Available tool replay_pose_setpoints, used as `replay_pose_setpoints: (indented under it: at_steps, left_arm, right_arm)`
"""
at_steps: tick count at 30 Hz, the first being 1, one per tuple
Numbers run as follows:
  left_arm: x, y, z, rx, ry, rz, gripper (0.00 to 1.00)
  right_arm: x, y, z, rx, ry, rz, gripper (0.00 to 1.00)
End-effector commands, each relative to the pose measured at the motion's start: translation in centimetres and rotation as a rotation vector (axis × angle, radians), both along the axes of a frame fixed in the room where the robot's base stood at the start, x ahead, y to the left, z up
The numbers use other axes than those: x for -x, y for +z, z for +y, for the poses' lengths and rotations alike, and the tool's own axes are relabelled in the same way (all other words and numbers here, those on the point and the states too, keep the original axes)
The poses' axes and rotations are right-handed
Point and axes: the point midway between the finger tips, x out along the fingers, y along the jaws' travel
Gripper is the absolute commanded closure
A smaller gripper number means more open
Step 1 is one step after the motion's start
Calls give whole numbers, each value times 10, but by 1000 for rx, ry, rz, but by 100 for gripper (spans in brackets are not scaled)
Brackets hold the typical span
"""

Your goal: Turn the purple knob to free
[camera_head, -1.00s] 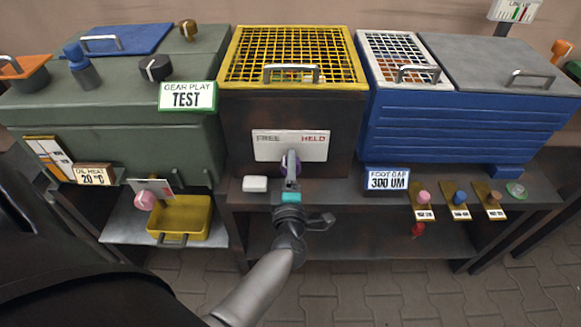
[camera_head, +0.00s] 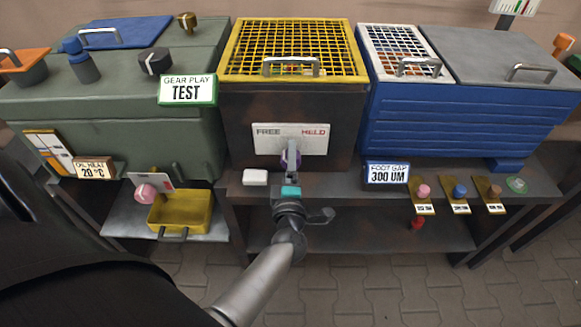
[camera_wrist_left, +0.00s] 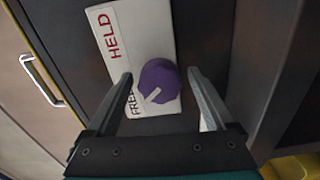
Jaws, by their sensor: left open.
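The purple knob (camera_head: 290,157) sits at the lower edge of a white plate (camera_head: 303,138) marked FREE and HELD, on the dark front under the yellow grid. In the left wrist view the knob (camera_wrist_left: 159,79) shows a white mark pointing toward the FREE side. My left gripper (camera_head: 291,174) is just in front of the knob. In the wrist view its open fingers (camera_wrist_left: 160,78) stand on either side of the knob, with gaps visible. It holds nothing. My right gripper is not in view.
A white block (camera_head: 255,177) lies on the shelf left of my gripper. A yellow tray (camera_head: 181,212) and a pink knob (camera_head: 145,193) are farther left. A FOOT GAP display (camera_head: 386,173) and small coloured knobs (camera_head: 459,191) stand to the right.

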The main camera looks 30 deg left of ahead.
Motion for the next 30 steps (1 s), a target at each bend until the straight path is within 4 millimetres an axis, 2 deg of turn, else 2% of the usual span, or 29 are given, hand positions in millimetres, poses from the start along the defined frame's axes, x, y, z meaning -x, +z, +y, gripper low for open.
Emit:
replay_pose_setpoints:
  at_steps: [5, 15, 19, 24, 30]
  left_arm:
    - [18, 0, -11, 1, -2, 4, 12]
    - [86, 0, -53, 4, -1, 6, 12]
    - [107, 0, -66, 3, -1, 4, 12]
    - [124, 0, -76, 3, -1, 1, 12]
    - [129, 0, -79, 2, 0, 0, 12]
  right_arm:
    - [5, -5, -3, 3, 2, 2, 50]
    - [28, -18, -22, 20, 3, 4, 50]
    - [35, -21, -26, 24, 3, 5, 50]
    - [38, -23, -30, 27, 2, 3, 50]
    - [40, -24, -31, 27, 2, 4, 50]
